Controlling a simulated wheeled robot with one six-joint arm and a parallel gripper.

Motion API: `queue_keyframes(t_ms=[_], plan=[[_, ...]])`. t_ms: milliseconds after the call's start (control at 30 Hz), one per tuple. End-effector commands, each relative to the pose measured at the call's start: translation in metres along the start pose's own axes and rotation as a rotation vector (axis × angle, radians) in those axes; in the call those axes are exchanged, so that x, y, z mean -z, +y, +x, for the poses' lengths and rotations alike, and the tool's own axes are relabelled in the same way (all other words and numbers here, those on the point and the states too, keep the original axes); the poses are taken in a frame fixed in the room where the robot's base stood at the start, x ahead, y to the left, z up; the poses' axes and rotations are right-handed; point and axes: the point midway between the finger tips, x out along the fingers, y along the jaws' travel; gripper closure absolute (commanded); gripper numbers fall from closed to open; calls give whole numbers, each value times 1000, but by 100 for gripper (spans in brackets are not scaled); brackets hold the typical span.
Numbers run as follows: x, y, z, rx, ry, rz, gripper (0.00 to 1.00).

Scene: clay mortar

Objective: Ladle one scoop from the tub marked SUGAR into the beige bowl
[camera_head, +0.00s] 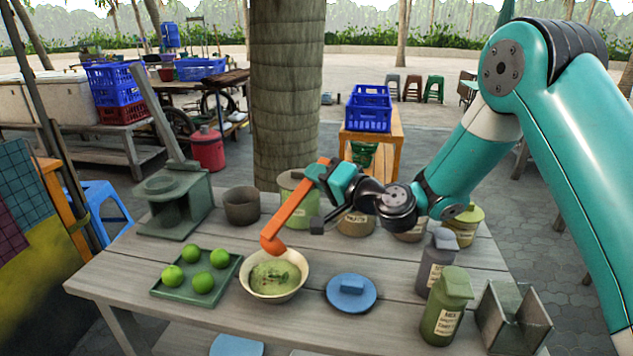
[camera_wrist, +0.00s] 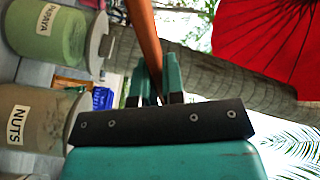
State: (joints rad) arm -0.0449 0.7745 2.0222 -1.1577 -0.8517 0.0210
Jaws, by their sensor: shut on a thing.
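My gripper (camera_head: 322,172) is shut on the handle of an orange ladle (camera_head: 296,213), which slants down to the left. In the wrist view the handle (camera_wrist: 146,40) sits between my gripper's fingers (camera_wrist: 155,85). The ladle's cup is just above the back rim of the beige bowl (camera_head: 298,284); what the cup holds cannot be seen. The bowl holds green food. No label reading SUGAR can be made out. Tubs at the back include a brownish one (camera_head: 356,222) and another partly hidden by my arm (camera_head: 410,235). The wrist view shows tubs marked NUTS (camera_wrist: 35,115) and PAPAYA (camera_wrist: 50,35).
A green tray (camera_head: 167,292) with several limes lies left of the bowl, a blue lid (camera_head: 352,294) right of it. Bottles (camera_head: 446,308) (camera_head: 437,262) and a grey holder (camera_head: 513,320) stand at the right.

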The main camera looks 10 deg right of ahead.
Motion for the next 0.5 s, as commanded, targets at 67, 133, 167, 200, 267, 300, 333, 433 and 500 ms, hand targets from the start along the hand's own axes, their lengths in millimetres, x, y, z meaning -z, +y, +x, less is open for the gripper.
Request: queue_keyframes(t_ms=[67,133,167,200,267,300,333,433,500], plan=[[0,-2,-1,-1,0,-9,100],[-2,-6,0,-1,-1,-33,100],[-3,-9,0,0,-1,-50,100],[-6,-14,0,2,-2,-78,100],[-10,-23,0,3,-3,-135,100],[-13,-30,0,3,-2,-180,100],[-16,-36,0,5,-3,-216,100],[-25,-56,0,6,-3,-348,100],[-32,-70,-1,6,-4,-440,100]])
